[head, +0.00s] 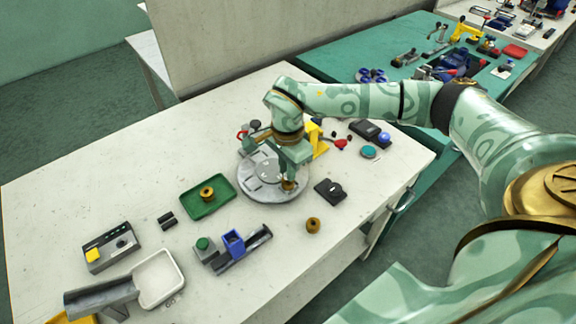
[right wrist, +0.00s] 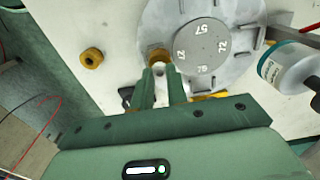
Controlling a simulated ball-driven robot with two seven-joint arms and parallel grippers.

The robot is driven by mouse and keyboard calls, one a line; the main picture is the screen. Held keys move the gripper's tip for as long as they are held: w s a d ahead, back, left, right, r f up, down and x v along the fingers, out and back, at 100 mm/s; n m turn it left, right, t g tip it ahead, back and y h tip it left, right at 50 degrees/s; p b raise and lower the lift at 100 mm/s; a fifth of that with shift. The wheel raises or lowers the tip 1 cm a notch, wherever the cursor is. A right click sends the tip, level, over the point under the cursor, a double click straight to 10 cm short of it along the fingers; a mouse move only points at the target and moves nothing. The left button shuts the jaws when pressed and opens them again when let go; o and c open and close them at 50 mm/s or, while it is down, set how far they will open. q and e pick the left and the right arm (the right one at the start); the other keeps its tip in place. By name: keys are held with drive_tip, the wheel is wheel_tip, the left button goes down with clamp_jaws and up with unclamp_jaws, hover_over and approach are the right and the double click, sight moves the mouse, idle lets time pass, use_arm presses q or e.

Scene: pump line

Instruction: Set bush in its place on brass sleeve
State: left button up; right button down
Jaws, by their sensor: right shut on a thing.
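My right gripper (head: 290,178) is shut on a brass-coloured round piece, which I take for the bush (head: 289,186), over the near right edge of the round grey plate (head: 262,199). In the right wrist view the bush (right wrist: 158,54) shows between the fingertips (right wrist: 161,70), beside a raised numbered disc (right wrist: 202,46). The fingers hide what lies below it; I cannot tell a brass sleeve there or whether the bush touches one. Similar brass-coloured pieces lie in the green tray (head: 207,193) and loose on the table (head: 313,225). My left gripper is out of view.
The green tray (head: 190,208) stands left of the plate. A blue and grey fixture (head: 233,245) is in front, a black block (head: 329,190) to the right. Yellow and red parts (head: 322,143) stand behind. A bottle (right wrist: 283,68) shows in the right wrist view.

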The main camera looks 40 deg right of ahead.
drive_tip(key=shift+f, duration=0.1)
idle(0.6)
drive_tip(key=c, duration=1.3)
unclamp_jaws()
drive_tip(key=shift+p, duration=0.35)
drive_tip(key=shift+r+p, duration=2.45)
drive_tip(key=shift+r, duration=0.6)
drive_tip(key=shift+f, duration=0.1)
drive_tip(key=shift+s, duration=0.15)
